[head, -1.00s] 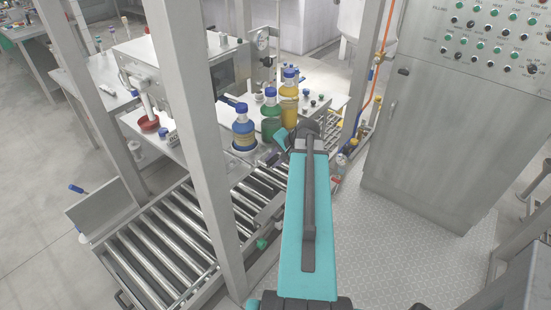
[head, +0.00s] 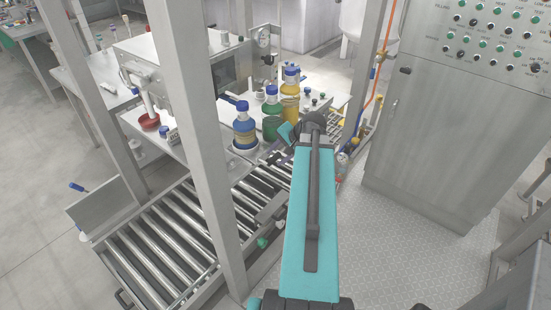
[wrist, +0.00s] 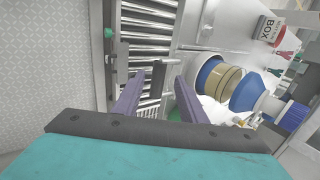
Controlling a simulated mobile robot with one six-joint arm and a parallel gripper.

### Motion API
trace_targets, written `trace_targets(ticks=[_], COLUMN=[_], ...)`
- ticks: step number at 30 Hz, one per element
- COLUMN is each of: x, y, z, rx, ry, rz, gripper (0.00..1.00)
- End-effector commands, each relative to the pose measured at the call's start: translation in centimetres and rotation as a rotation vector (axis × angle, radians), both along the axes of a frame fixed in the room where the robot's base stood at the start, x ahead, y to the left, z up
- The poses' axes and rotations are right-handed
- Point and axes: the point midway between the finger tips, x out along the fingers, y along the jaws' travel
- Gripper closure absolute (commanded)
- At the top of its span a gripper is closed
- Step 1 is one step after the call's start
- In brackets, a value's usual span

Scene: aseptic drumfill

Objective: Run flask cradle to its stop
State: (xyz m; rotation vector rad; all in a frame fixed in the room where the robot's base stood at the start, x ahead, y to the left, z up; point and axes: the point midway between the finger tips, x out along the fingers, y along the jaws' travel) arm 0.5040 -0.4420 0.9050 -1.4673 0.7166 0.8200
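A flask with a blue cap and blue liquid (head: 244,128) stands upright at the edge of the steel bench. It also shows large and sideways in the wrist view (wrist: 258,92), with a tan band and a blue-and-white round base beside it. Which part is the flask cradle I cannot tell for sure. My gripper (wrist: 160,76) is open, its two purple fingers apart. A small grey bar (wrist: 160,68) shows between the fingertips; whether they touch it I cannot tell. In the head view my teal arm hides much of the gripper.
A green flask (head: 272,122) and a yellow flask (head: 291,105) stand right of the blue one. A roller conveyor (head: 155,250) runs below the bench. A steel post (head: 208,130) stands close left. A control cabinet (head: 440,130) stands right, with open floor before it.

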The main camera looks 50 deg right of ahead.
Motion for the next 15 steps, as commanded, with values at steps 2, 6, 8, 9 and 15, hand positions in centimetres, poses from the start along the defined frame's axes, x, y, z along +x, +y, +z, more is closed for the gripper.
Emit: trace_targets(ticks=[2,6,8,9,15], x=[-0.5,-1.4,-1.7,-2.0,-3.1], y=[0.0,-0.1,-0.1,-0.2,-0.3], z=[0.7,1.9,2.5,2.8,4.6], rx=[-0.002,-0.002,-0.002,-0.002,-0.002], ry=[-0.001,-0.001,-0.001,-0.001,-0.001], rz=[-0.001,-0.001,-0.002,-0.001,-0.002], gripper=[0.62,0.62,0.62,0.62,0.62])
